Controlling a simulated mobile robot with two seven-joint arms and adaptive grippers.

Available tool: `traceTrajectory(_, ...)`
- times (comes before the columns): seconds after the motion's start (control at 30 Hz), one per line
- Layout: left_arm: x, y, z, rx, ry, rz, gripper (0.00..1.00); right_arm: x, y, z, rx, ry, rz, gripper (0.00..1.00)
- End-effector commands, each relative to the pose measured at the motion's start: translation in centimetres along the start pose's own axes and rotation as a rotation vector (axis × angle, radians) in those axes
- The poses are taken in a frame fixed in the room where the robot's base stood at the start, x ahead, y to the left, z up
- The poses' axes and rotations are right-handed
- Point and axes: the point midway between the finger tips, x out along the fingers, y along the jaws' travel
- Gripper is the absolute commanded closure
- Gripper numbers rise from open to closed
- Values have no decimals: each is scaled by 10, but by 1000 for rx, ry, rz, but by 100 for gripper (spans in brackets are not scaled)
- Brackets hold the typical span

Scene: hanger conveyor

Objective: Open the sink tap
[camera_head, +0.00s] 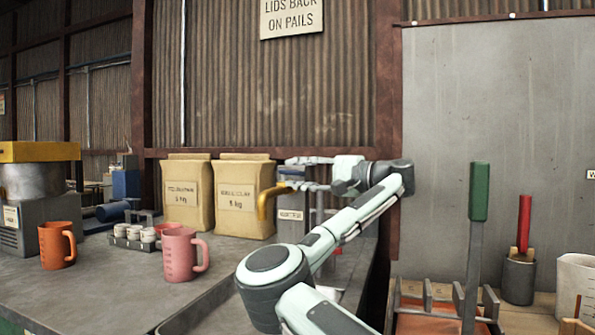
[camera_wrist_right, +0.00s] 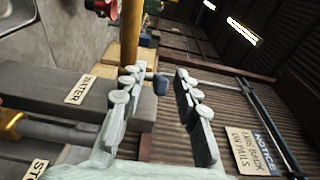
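The sink tap shows as a curved yellow-brass spout (camera_head: 264,204) in front of a grey block in the head view. In the right wrist view its brass pipe (camera_wrist_right: 130,38) rises beside a grey block with a "WATER" label (camera_wrist_right: 81,89). A small blue-grey part (camera_wrist_right: 161,84) shows between and beyond the fingers; I cannot tell whether it is the tap's handle. My right gripper (camera_head: 290,173) is at the tap's upper end, its fingers apart; they also show open in the right wrist view (camera_wrist_right: 158,74). I see no clear contact. My left gripper is out of view.
Two tan sacks (camera_head: 187,193) stand left of the tap. A pink jug (camera_head: 180,256), an orange jug (camera_head: 56,247) and a tray of small cups (camera_head: 133,237) stand on the grey counter (camera_head: 85,292). A green-handled tool (camera_head: 479,192) stands at right.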

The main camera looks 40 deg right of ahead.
Motion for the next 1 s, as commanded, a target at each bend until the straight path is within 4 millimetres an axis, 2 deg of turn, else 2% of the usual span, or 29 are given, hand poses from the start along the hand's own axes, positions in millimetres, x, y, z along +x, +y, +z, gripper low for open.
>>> traceTrajectory(0.27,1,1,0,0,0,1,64,2,0,0,0,0,0,69)
traceTrajectory(0.53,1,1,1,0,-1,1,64,2,0,0,0,0,0,100)
traceTrajectory(1.0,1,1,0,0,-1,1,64,2,0,0,1,1,0,100)
